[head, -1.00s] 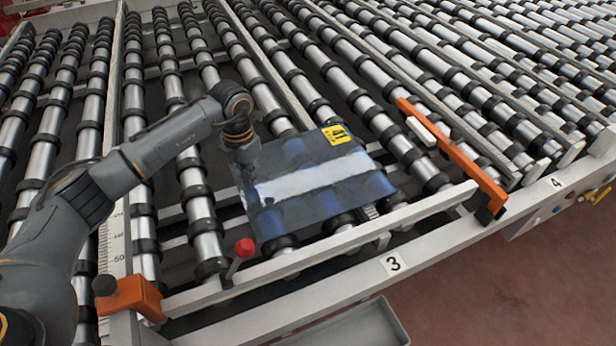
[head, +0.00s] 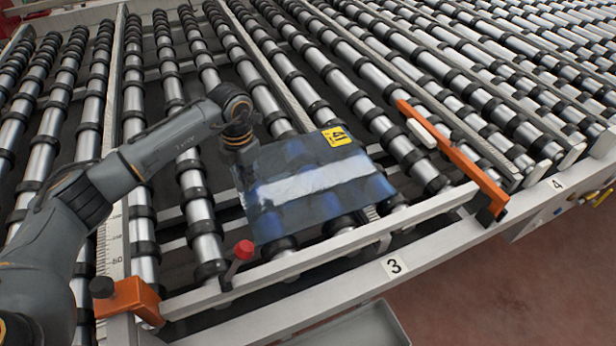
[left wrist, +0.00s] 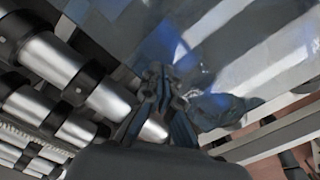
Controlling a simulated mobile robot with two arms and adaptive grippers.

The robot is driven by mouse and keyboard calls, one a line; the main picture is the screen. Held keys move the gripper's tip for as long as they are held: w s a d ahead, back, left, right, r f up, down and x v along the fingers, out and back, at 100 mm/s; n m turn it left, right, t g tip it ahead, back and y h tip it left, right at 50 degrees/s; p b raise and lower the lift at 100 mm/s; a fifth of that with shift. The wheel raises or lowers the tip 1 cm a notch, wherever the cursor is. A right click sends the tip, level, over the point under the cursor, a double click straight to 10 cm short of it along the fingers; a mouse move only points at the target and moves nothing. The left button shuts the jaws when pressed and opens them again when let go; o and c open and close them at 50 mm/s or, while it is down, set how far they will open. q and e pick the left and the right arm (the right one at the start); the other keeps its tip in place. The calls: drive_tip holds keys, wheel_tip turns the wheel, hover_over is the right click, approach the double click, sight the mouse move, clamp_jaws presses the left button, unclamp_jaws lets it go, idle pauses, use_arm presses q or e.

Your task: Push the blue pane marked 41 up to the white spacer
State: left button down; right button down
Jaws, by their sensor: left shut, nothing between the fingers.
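The blue pane marked 41 (head: 281,219) lies flat on the rollers in the middle of the head view. Its yellow label (head: 337,136) is at its far right corner, and a pale reflection crosses it. The white spacer (head: 421,132) sits on the left side of the orange stop bar (head: 455,158), right of the pane with a gap between them. My left gripper (head: 243,172) is at the pane's left edge, pointing down. In the left wrist view, its fingers (left wrist: 164,84) are shut and empty beside the pane (left wrist: 245,45); touching cannot be told. My right gripper is out of view.
A white rail (head: 330,247) runs along the near side of the pane. A red knob (head: 244,249) stands near its left end, with an orange block (head: 130,300) further left. Between pane and spacer the rollers (head: 408,155) are clear.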

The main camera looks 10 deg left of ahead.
use_arm(q)
drive_tip(key=shift+s+a, duration=0.85)
drive_tip(key=shift+a, duration=0.25)
drive_tip(key=shift+s+a, duration=0.8)
drive_tip(key=shift+a, duration=0.3)
drive_tip(key=shift+f, duration=0.1)
drive_tip(key=shift+f+b, duration=0.55)
drive_tip(key=shift+f, duration=0.15)
drive_tip(key=shift+d, duration=0.1)
